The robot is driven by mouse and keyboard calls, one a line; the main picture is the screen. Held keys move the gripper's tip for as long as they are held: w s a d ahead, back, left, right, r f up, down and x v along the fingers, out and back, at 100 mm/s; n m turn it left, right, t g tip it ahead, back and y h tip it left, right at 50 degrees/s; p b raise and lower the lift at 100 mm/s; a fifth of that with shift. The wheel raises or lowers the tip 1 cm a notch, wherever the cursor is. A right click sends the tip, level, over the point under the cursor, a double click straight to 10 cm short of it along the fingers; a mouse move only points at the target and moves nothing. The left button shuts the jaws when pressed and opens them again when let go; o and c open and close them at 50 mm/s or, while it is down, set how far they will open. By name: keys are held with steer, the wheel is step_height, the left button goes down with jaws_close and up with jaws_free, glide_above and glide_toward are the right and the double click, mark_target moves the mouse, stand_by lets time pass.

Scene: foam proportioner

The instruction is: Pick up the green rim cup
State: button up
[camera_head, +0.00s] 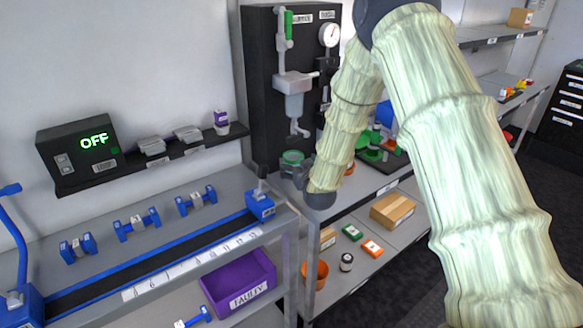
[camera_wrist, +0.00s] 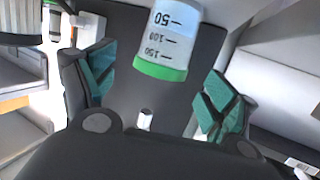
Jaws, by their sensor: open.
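The green rim cup is clear with dark volume marks and a green rim. It shows in the wrist view (camera_wrist: 166,42), upside down in the picture, ahead of and partly between my fingers. My gripper (camera_wrist: 158,78) is open, with one teal-padded finger on either side; gaps show between the pads and the cup. My gripper and arm hide part of the cup there.
A black dispenser panel (camera_head: 262,90) with a gauge stands behind the cup. Boxes (camera_head: 392,210) lie on the lower shelf.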

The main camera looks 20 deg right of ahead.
mark_target(291, 154)
steer(key=shift+w+f+p, duration=0.2)
steer(key=shift+w+p, duration=0.7)
steer(key=shift+w, duration=1.9)
steer(key=c, duration=1.2)
